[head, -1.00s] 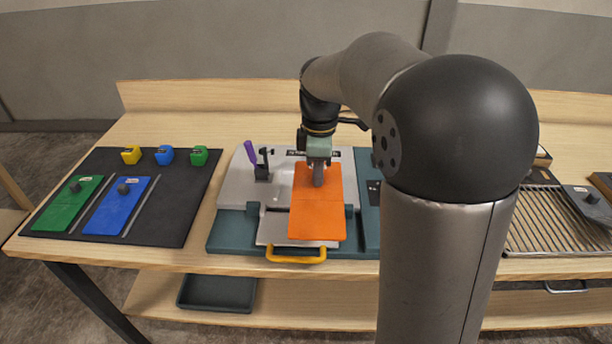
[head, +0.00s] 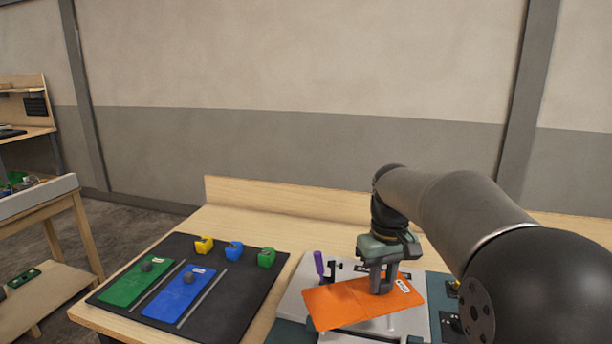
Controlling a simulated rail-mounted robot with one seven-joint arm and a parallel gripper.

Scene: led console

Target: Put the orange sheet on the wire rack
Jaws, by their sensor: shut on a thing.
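The orange sheet (head: 345,303) is a flat rectangle with a small white label near its right end. My gripper (head: 380,288) is shut on the orange sheet near its right part, pointing down from above. The sheet is over the light grey plate of the console (head: 296,302) and appears raised above it, turned at an angle. The wire rack is not in the present view; it lies beyond the right side of the picture.
A black mat (head: 232,290) at the left holds a green sheet (head: 135,286) and a blue sheet (head: 184,293). Yellow (head: 204,245), blue (head: 234,251) and green (head: 266,257) blocks stand behind them. A purple-handled clamp (head: 319,264) stands upright on the console. My arm covers the right side.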

